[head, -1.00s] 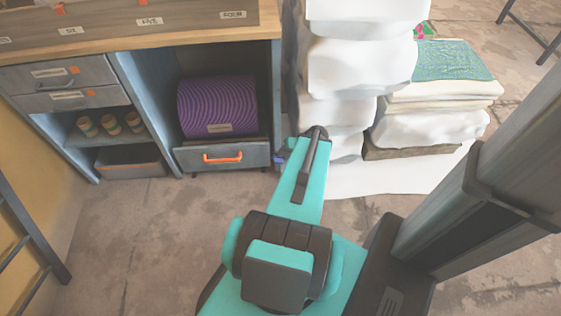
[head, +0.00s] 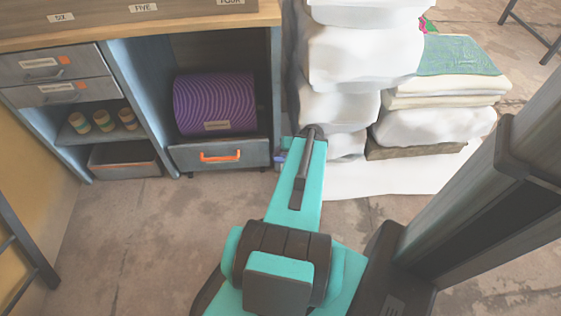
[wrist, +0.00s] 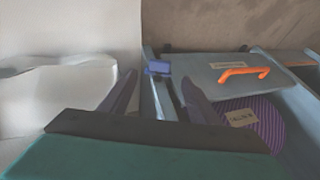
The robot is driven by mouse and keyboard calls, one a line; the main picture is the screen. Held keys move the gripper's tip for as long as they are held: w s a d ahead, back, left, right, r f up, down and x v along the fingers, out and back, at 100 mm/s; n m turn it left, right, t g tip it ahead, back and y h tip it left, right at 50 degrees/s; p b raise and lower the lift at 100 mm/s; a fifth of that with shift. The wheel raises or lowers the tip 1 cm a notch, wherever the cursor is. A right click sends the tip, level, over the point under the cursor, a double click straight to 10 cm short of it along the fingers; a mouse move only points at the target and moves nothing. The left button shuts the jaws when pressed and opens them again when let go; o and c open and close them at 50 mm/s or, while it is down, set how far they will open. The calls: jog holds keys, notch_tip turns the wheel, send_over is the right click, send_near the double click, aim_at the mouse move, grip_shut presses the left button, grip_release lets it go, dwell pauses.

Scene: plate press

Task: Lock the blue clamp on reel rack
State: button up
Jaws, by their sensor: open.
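The blue clamp (wrist: 158,68) is a small blue block on the edge of the blue-grey reel rack (wrist: 290,95), beside the drawer, in the wrist view. A bit of it shows in the head view (head: 280,159), just left of my arm. My gripper (wrist: 158,88) is open in the wrist view, its two dark fingers spread, with the clamp beyond and between the tips. I cannot tell any contact. In the head view my arm hides the gripper. A purple patterned roll (head: 215,104) lies in the rack, above a drawer with an orange handle (head: 220,156).
Tall white stacked bundles (head: 345,60) stand close to the right of the rack and my arm. Folded cloths (head: 445,90) lie farther right. Small striped spools (head: 103,121) sit on a left shelf. The floor (head: 130,240) before the rack is clear.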

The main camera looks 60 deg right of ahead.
aim_at(279, 159)
jog(key=shift+b+x, duration=1.55)
jog(key=shift+x, duration=2.65)
jog(key=c, duration=1.1)
jog(key=shift+o, duration=0.2)
